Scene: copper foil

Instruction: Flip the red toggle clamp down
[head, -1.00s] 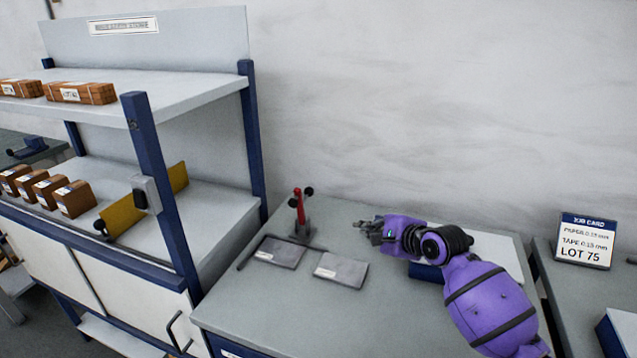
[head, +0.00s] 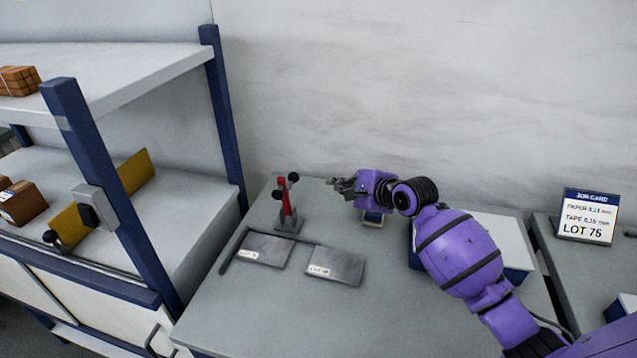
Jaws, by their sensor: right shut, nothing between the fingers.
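The red toggle clamp (head: 285,199) stands upright on a grey base at the back left of the grey bench, with dark knobs near its top. My right gripper (head: 334,184) is shut and empty. It is in the air to the right of the clamp, about level with the handle in the picture, with a gap between them. Its fingertips point left toward the clamp. My left gripper is not in view.
Two grey plates with labels (head: 262,249) (head: 335,265) lie in front of the clamp, beside a dark bar (head: 233,251). A white-topped blue box (head: 505,240) is behind my right arm. A shelf post (head: 110,190) rises at left. The bench front is clear.

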